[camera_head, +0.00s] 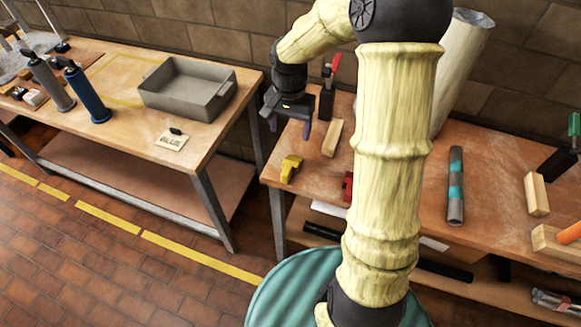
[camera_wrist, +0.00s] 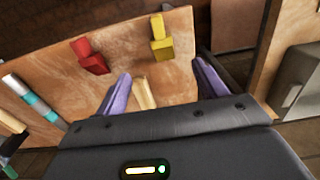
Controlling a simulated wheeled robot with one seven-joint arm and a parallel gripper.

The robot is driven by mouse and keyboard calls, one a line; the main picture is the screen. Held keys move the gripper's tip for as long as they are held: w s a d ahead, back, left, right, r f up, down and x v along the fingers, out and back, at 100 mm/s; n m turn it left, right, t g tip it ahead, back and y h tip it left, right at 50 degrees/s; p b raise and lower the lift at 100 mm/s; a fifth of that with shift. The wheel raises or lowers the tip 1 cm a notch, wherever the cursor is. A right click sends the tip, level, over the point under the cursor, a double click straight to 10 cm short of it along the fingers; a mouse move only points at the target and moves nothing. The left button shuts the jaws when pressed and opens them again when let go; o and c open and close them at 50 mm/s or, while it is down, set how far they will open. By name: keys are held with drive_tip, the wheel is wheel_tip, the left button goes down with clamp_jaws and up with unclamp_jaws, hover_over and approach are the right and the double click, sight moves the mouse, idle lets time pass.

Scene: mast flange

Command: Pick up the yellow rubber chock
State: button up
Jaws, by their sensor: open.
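The yellow rubber chock (camera_head: 290,168) lies on the right workbench near its front left corner. In the wrist view the yellow chock (camera_wrist: 160,40) is near the bench edge, beyond the fingertips. My gripper (camera_head: 290,124) is open and hangs above the bench, behind the chock in the head view. In the wrist view my gripper (camera_wrist: 162,82) has its two purple fingers spread, with nothing held between them. A wooden block (camera_wrist: 145,94) shows between the fingers, farther down on the bench.
A red block (camera_wrist: 90,58) lies beside the chock, partly hidden by my arm in the head view. The wooden block (camera_head: 332,138) and a clamp (camera_head: 328,88) are close to my gripper. A grey-teal cylinder (camera_head: 456,186) lies farther right. A grey tray (camera_head: 188,88) stands on the left bench.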

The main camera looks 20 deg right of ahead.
hover_over(290, 164)
drive_tip(key=f, duration=1.1)
drive_tip(key=shift+s+a+f+p, duration=0.1)
drive_tip(key=shift+s+f+p, duration=0.15)
drive_tip(key=shift+p, duration=0.05)
drive_tip(key=shift+w+f+p, duration=0.2)
drive_tip(key=shift+f+p, duration=0.3)
drive_tip(key=shift+f, duration=2.1)
drive_tip(key=c, duration=1.1)
drive_tip(key=shift+r, duration=0.15)
wheel_tip(290, 164, up, 10)
drive_tip(key=shift+f+b, duration=0.1)
drive_tip(key=shift+b, duration=0.2)
